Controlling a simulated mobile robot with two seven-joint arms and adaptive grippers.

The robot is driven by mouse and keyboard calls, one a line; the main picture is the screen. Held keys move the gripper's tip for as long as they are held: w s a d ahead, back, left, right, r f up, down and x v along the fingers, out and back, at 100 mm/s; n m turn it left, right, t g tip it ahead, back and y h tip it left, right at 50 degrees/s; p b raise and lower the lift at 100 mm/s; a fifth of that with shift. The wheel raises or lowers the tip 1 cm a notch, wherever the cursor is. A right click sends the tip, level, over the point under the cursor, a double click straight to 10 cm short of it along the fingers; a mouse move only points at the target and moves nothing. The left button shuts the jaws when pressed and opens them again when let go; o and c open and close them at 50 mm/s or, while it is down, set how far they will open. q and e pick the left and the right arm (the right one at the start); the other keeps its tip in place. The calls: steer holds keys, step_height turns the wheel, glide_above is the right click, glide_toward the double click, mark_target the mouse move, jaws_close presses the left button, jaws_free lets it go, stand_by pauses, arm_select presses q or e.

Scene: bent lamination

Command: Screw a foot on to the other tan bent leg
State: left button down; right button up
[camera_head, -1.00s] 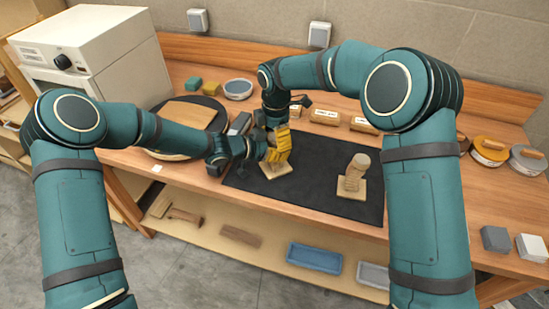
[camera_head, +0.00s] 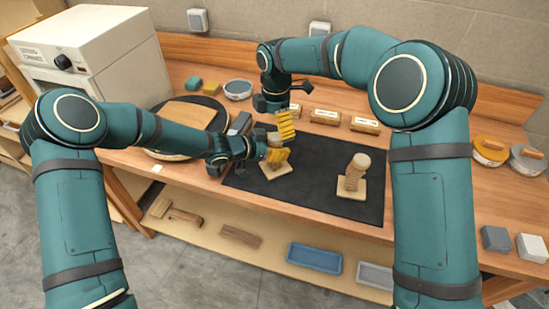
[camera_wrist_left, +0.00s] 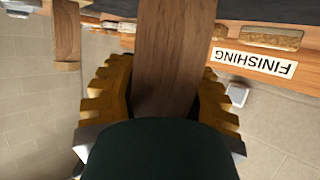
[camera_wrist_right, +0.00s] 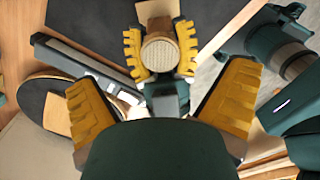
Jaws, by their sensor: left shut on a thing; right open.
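My left gripper (camera_head: 277,155) is shut on a bent wooden leg (camera_wrist_left: 172,50) at the left of the black mat. The leg stands on a tan square base (camera_head: 275,172). In the right wrist view a round, ribbed tan foot (camera_wrist_right: 160,53) faces me at the leg's end, between the left gripper's yellow fingers; its thread is hidden. My right gripper (camera_wrist_right: 160,105) is open and empty above and behind it, apart from the foot. The other bent leg (camera_head: 354,172) stands on its own base at the mat's right, with a round piece on top.
The black mat (camera_head: 318,190) is clear between the two legs. A round turntable-like disc with a tan board (camera_head: 187,114) lies left. Labelled wooden blocks (camera_head: 325,117) line the back. Grey and white blocks (camera_head: 496,238) sit at far right.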

step_height(320, 180, up, 12)
stand_by(0.6)
arm_select(q)
steer(key=shift+c, duration=2.1)
jaws_free()
steer(key=shift+a, duration=0.1)
steer(key=v, duration=1.2)
steer(key=shift+r, duration=0.15)
